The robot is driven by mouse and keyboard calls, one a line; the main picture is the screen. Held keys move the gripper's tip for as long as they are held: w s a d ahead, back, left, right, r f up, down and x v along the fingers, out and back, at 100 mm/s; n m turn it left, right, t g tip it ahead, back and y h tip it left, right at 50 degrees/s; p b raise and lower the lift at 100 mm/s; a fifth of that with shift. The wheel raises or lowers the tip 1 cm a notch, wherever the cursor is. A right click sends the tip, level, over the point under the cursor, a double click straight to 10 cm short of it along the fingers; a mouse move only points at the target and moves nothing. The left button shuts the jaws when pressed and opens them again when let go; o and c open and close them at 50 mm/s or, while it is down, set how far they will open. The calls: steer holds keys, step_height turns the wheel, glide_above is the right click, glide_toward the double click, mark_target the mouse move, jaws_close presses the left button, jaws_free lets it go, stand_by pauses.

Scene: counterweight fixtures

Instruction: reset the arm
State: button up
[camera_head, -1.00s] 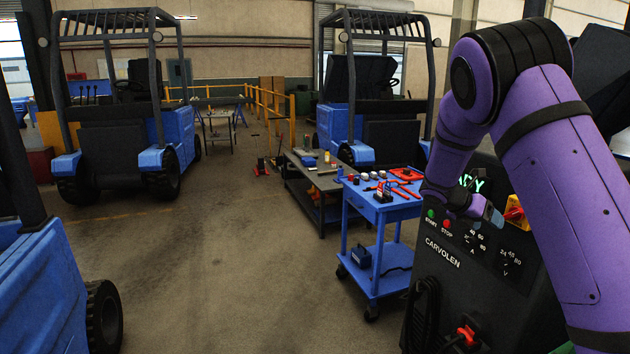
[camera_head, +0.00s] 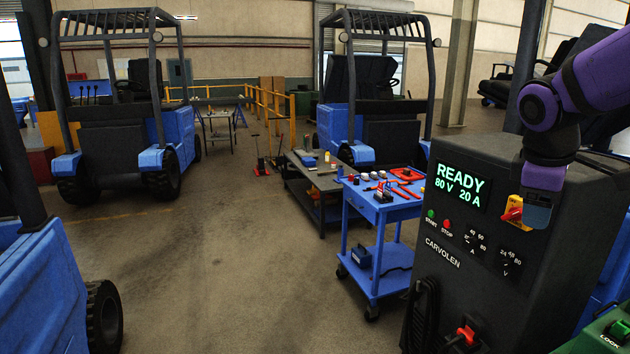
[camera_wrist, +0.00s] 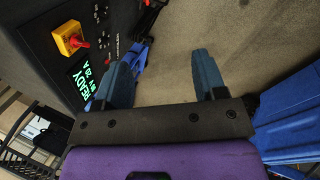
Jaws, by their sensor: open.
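My purple arm reaches in from the upper right in the head view. My gripper (camera_head: 537,212) hangs in front of the right part of the dark charger cabinet, near its red and yellow switch (camera_head: 513,209). In the wrist view my gripper (camera_wrist: 165,82) shows two blue fingers spread apart with only floor between them. It is open and empty. The charger cabinet (camera_head: 447,287) has a lit display (camera_head: 460,186) reading READY, 80 V 20 A. The switch also shows in the wrist view (camera_wrist: 70,38), left of the fingers.
A blue cart (camera_head: 376,212) with tools stands left of the charger. A dark workbench (camera_head: 310,182) stands behind it. Blue forklifts stand at the back left (camera_head: 122,140) and back centre (camera_head: 375,130). Another blue vehicle (camera_head: 40,285) is at the near left. The floor between is clear.

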steer(key=s+a+r+m+t+y, duration=0.1)
steer(key=s+a+m, duration=0.2)
steer(key=s, duration=0.5)
steer(key=s+a+r+m+t+y, duration=0.1)
steer(key=s+a+m, duration=0.3)
steer(key=s, duration=0.5)
steer(key=shift+s+a+m+t+y, duration=0.15)
steer(key=shift+m+t+y, duration=0.45)
steer(key=shift+m, duration=0.5)
steer(key=shift+o, duration=0.2)
